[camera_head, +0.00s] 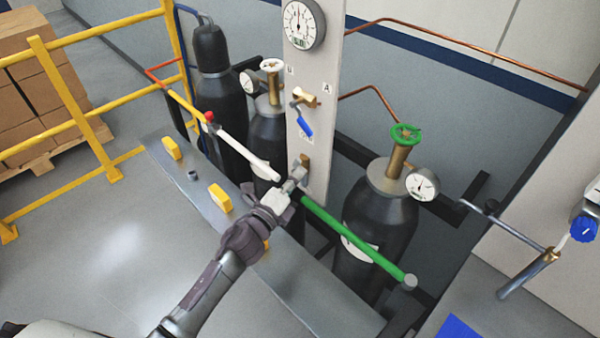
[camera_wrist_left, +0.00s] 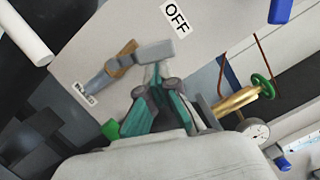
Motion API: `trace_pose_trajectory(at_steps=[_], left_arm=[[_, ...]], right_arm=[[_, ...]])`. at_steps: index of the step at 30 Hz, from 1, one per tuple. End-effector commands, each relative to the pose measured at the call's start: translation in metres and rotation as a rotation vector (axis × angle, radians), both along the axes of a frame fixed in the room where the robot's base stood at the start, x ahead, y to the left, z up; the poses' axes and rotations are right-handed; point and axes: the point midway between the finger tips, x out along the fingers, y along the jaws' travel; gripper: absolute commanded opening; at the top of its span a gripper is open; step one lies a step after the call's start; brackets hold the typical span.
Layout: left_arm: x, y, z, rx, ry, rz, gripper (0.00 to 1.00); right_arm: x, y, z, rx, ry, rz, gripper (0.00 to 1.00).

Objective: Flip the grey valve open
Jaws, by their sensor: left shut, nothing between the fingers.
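The grey valve handle (camera_head: 299,172) is low on the upright grey panel (camera_head: 318,100), in front of its brass body (camera_head: 305,159). In the left wrist view the grey handle (camera_wrist_left: 154,52) sits at the end of the brass body (camera_wrist_left: 124,59), near an OFF label (camera_wrist_left: 177,15). My left gripper (camera_head: 288,187) is shut with nothing between its fingers. Its fingertips (camera_wrist_left: 158,70) are right at the handle's underside in the wrist view; I cannot tell whether they touch. The gripper partly hides the valve in the head view. My right gripper is not in view.
A blue-handled valve (camera_head: 304,127) and a gauge (camera_head: 303,23) are higher on the panel. White (camera_head: 247,152) and green (camera_head: 350,239) bars extend either side, before dark cylinders (camera_head: 372,235). A yellow railing (camera_head: 85,125) stands left. A grey plate (camera_head: 285,285) with yellow blocks lies below.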

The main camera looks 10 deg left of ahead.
Motion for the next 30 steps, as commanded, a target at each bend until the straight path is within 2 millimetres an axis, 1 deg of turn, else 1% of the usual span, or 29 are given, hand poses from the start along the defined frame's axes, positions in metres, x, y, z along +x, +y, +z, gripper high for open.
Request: trace_pose_trajectory(at_steps=[1, 9, 30], left_arm=[[0.002, 0.002, 0.005, 0.001, -0.003, 0.004, 0.0], [0.006, 0.009, 0.01, 0.004, -0.006, 0.003, 0.0], [0.01, 0.015, 0.014, 0.006, -0.006, 0.005, 0.0]], right_arm=[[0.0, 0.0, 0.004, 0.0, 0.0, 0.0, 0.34], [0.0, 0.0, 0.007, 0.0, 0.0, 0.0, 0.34], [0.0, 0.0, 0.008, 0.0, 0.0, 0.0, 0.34]])
